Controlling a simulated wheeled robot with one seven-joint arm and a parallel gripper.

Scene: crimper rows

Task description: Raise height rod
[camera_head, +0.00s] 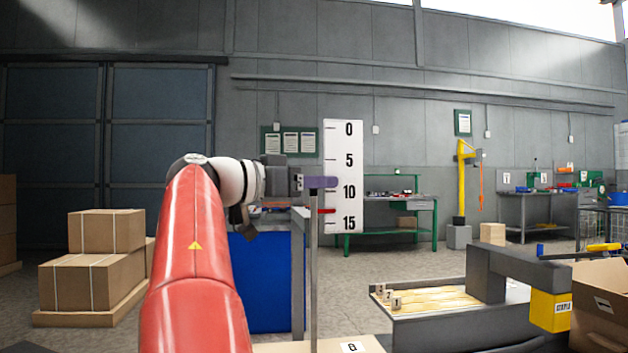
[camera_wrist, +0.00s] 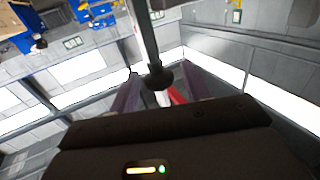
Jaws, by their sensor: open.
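The grey height rod (camera_head: 313,262) stands upright in the middle of the head view, in front of a white scale board (camera_head: 343,222) marked 0, 5, 10 and 15. A red pointer (camera_head: 327,211) lies between the 10 and 15 marks. My gripper (camera_head: 322,183), with purple fingers, is level at the rod's top, near the 10 mark and above the pointer. In the wrist view, my gripper is open, with one finger on each side of the rod (camera_wrist: 145,35) and its dark knob (camera_wrist: 157,76). I cannot tell whether either finger touches. The red pointer also shows there (camera_wrist: 178,96).
A blue panel (camera_head: 262,285) stands left of the rod. At the lower right are a tray (camera_head: 440,329) with small numbered blocks, a dark grey arm with a yellow block (camera_head: 549,311), and an open cardboard box (camera_head: 603,306). Stacked cartons (camera_head: 92,280) stand at left.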

